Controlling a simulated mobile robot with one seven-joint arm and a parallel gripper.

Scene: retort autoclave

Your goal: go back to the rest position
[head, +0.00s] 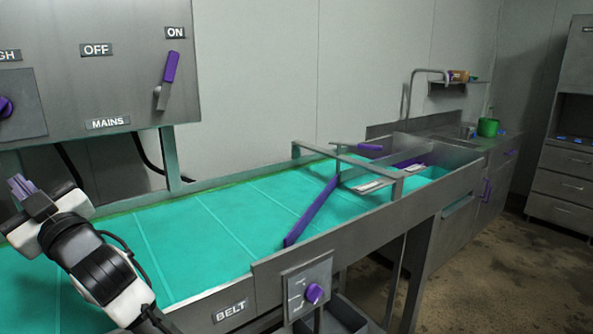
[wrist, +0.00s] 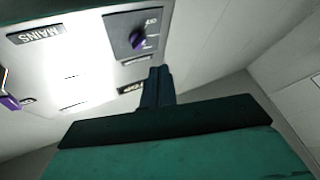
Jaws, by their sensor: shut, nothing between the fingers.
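My gripper (head: 22,186) is at the left of the head view, raised in front of the grey control panel and above the green belt (head: 190,240). Its fingers are together with nothing between them. In the wrist view the closed fingers (wrist: 158,86) point toward the panel. The panel (head: 100,60) carries a purple mains lever (head: 168,75), which points up toward the ON label. A purple knob (head: 6,106) shows at the panel's left edge, and a purple knob shows in the wrist view (wrist: 138,40) too.
A purple diverter bar (head: 312,212) lies slantwise across the belt under a metal frame (head: 350,160). A belt control box with a purple knob (head: 314,292) sits on the front side. A sink counter with a green pot (head: 488,127) stands at the back right. The floor at right is clear.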

